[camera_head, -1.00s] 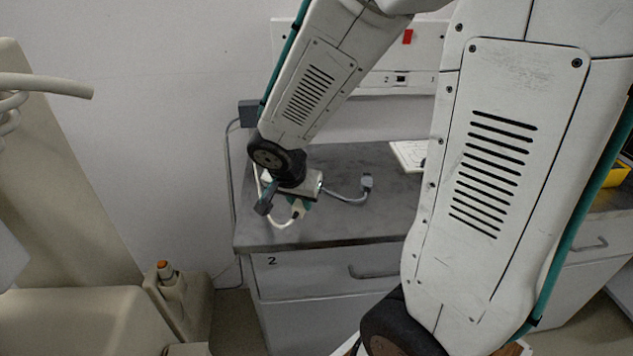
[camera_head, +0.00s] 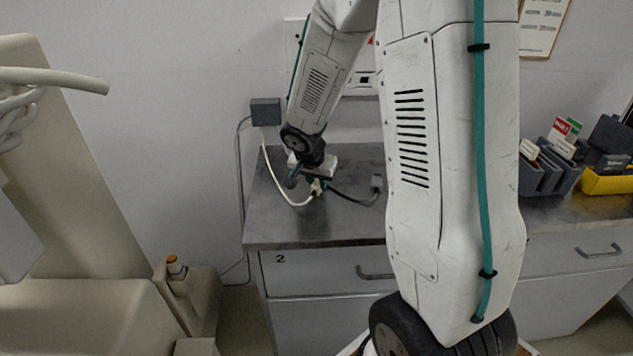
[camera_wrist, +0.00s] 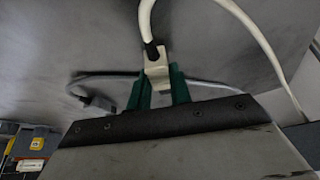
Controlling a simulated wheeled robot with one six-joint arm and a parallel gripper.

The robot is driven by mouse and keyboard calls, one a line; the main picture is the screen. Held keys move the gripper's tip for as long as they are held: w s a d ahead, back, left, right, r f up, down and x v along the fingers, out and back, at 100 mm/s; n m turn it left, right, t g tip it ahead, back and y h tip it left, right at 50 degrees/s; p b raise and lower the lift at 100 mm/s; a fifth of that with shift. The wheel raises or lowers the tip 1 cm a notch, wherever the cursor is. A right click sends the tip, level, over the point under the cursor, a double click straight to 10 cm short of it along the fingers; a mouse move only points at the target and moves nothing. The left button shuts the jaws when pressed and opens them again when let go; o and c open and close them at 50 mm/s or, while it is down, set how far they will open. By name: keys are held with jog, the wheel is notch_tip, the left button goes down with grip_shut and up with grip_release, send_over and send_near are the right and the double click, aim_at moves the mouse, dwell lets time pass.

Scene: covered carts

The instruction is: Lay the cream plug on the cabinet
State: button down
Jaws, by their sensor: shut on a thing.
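My gripper (camera_head: 318,188) is low over the left part of the cabinet (camera_head: 282,228), the grey-topped one marked 2. Its teal fingers, seen in the wrist view (camera_wrist: 160,88), are shut on the cream plug (camera_wrist: 156,68). The plug's cable end points away from my wrist, and a white cable arches from its dark collar. In the head view the plug (camera_head: 315,189) is small and partly hidden by my gripper. I cannot tell whether it touches the cabinet top.
A grey plug (camera_head: 376,183) on a dark cable lies right of my gripper; it also shows in the wrist view (camera_wrist: 99,102). A grey wall box (camera_head: 265,112) is behind. Grey holders (camera_head: 540,172) and a yellow bin (camera_head: 606,182) stand right. The cabinet's front left is clear.

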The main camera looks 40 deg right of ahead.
jog(key=shift+f, duration=0.3)
jog(key=c, duration=1.3)
grip_release()
jog(key=shift+r, duration=0.25)
jog(key=v, duration=1.2)
jog(key=s+a+r+n+y, duration=0.1)
jog(key=s+a+n, duration=0.3)
jog(key=s, duration=0.4)
jog(key=s+a+r+n+y, duration=0.1)
jog(key=s+a+r+n, duration=0.2)
jog(key=s, duration=0.5)
jog(key=s+a+r+n+g+y, duration=0.1)
jog(key=s+a+r+n, duration=0.3)
jog(key=s, duration=0.4)
jog(key=shift+s+a+r+n+y, duration=0.1)
jog(key=shift+a+r+n+y, duration=0.1)
jog(key=shift+a, duration=0.25)
jog(key=shift+s+a+r+n+y, duration=0.1)
jog(key=shift+s+a+y, duration=0.1)
jog(key=shift+a, duration=0.2)
jog(key=shift+w, duration=0.1)
